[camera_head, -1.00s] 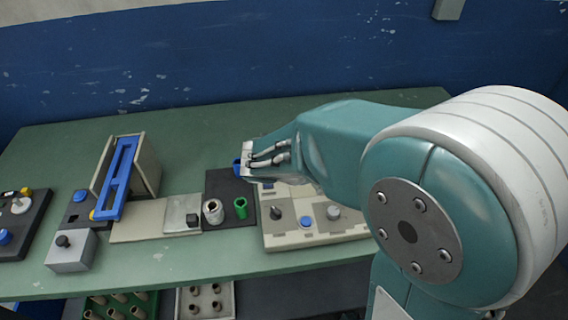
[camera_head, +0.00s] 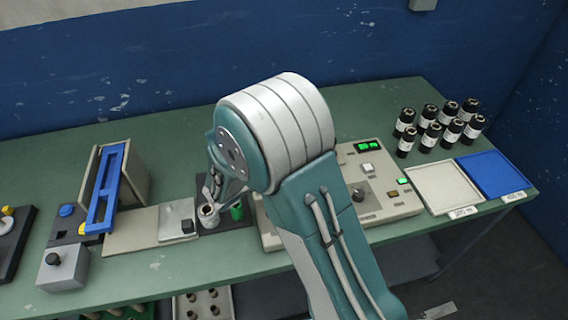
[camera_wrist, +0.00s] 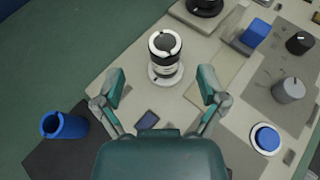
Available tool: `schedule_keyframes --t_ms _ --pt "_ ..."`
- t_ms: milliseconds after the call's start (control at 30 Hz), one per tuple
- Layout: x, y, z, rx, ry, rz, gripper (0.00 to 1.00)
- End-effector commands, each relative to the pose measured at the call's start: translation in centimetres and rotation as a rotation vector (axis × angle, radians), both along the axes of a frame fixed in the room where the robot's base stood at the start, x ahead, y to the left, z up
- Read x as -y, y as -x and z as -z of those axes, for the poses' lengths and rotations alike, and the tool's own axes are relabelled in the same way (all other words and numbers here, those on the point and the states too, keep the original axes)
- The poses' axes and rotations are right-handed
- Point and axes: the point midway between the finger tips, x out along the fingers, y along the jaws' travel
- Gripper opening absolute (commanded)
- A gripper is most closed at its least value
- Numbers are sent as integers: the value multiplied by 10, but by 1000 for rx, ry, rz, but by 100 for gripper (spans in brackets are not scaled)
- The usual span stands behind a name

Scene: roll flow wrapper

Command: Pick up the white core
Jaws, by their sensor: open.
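The white core (camera_head: 208,219) stands upright on the dark mat (camera_head: 243,221) in the head view, beside a green core (camera_head: 237,211). My gripper (camera_head: 212,190) shows small there, just above and behind the white core; I cannot tell whether they touch. In the wrist view my gripper (camera_wrist: 161,76) is open, its two fingers apart. A black cylinder with a white band (camera_wrist: 165,52) stands on a white disc beyond the fingers. I cannot make out the white core in the wrist view.
In the wrist view a blue cup (camera_wrist: 64,125) stands left of the fingers, with a panel of knobs and a blue button (camera_wrist: 265,138) on the right. The head view shows a blue-framed stand (camera_head: 107,185), several black bottles (camera_head: 433,127) and two trays at right.

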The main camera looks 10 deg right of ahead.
Motion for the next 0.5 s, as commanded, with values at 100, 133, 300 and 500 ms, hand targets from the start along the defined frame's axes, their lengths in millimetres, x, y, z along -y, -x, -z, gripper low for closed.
schedule_keyframes --t_ms 100,133,300,500 --pt "6 -4 4 -1 1 0 91" --pt "9 -5 6 -1 1 1 91" --pt "29 -16 22 -2 -1 3 91" --pt "42 -28 28 1 -2 1 91"
